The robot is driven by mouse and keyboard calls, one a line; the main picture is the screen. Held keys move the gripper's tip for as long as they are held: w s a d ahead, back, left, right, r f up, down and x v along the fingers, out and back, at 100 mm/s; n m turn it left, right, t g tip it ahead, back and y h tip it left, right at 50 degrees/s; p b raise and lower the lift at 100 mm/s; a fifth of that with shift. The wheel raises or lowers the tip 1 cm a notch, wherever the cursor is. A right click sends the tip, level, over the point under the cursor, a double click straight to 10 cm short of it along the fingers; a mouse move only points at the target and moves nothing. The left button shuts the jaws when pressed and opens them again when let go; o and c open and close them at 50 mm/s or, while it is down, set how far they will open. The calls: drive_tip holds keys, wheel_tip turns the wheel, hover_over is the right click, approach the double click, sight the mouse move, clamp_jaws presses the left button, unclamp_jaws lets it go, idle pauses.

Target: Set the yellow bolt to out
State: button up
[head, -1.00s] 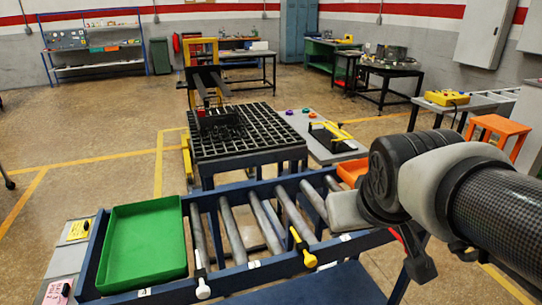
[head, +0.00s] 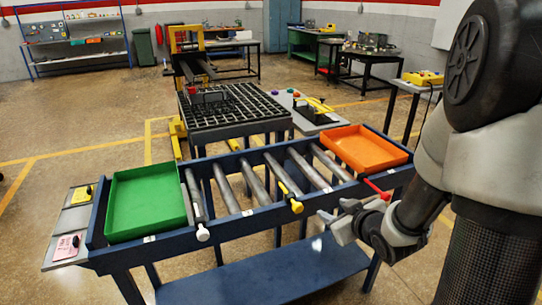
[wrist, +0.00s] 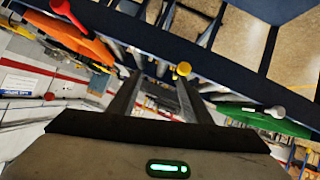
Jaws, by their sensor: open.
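The yellow bolt (head: 296,206) sticks out at the front rail of the blue roller frame, with its yellow shaft running back between the rollers. Its round yellow knob also shows in the wrist view (wrist: 183,69), in line with the tip of the right finger. My gripper (head: 322,229) is open and empty, in front of the frame and to the right of the yellow knob, with a small gap between. In the wrist view its two fingers (wrist: 158,75) are apart with nothing held.
A white bolt (head: 203,233) stands to the left and a red bolt (head: 378,190) to the right, near my arm. A green tray (head: 147,203) and an orange tray (head: 365,148) sit at the frame's ends. A blue lower shelf (head: 265,272) lies below.

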sight(299, 210)
drive_tip(key=s+a+f+m+t+y+b, duration=0.3)
drive_tip(key=s+f+m+t+y, duration=0.15)
drive_tip(key=f, duration=0.35)
drive_tip(key=shift+n+t+h, duration=0.25)
drive_tip(key=shift+n+t, duration=0.1)
drive_tip(key=shift+t, duration=0.1)
drive_tip(key=x, duration=1.5)
drive_tip(key=shift+w+a+f, duration=0.1)
drive_tip(key=shift+w, duration=0.3)
clamp_jaws()
